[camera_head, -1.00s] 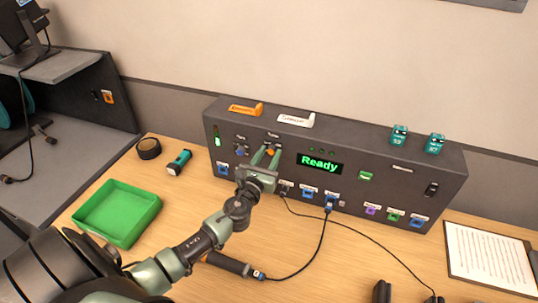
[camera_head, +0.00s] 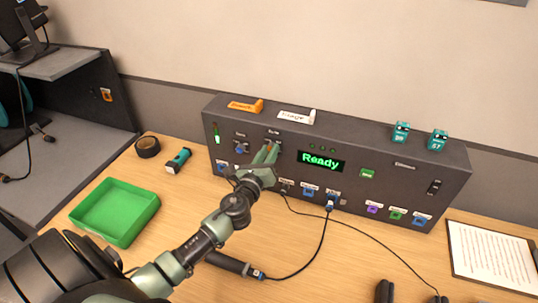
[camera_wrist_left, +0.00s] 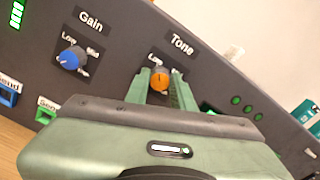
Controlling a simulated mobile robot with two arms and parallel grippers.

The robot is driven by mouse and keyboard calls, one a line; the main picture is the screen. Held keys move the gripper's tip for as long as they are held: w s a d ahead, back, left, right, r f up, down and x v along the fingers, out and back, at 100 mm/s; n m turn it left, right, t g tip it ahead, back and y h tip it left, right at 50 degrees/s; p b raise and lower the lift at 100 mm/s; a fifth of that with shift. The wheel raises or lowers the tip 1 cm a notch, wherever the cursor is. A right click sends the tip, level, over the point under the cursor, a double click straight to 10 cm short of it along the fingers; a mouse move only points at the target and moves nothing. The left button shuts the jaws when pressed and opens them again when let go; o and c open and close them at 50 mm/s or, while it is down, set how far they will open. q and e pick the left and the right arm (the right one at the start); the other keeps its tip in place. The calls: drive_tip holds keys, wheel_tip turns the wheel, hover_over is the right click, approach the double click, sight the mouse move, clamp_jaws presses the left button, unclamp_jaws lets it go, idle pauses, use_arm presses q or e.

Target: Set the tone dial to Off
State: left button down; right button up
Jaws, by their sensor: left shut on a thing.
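The tone dial (camera_wrist_left: 160,79) is an orange knob under the label "Tone" on the front of the dark console (camera_head: 405,178). My left gripper (camera_wrist_left: 161,86) is shut on the tone dial, with one green finger on each side of it. In the head view my left gripper (camera_head: 270,150) reaches up to the console and its fingers largely cover the dial.
The blue gain dial (camera_wrist_left: 71,58) sits left of the tone dial. The display (camera_head: 321,161) reads "Ready". A green tray (camera_head: 115,212), a tape roll (camera_head: 147,147) and a teal-and-black item (camera_head: 178,159) lie left. Cables cross the table in front of the console.

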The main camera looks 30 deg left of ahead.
use_arm(q)
drive_tip(key=shift+f+n+b, duration=0.15)
drive_tip(key=shift+n+b, duration=0.7)
drive_tip(key=shift+n, duration=8.75)
drive_tip(key=c, duration=1.2)
unclamp_jaws()
drive_tip(key=shift+a, duration=0.1)
drive_tip(key=shift+s, duration=0.1)
drive_tip(key=b+v, duration=0.1)
drive_tip(key=v, duration=0.6)
drive_tip(key=shift+s+b, duration=0.3)
drive_tip(key=shift+b, duration=0.1)
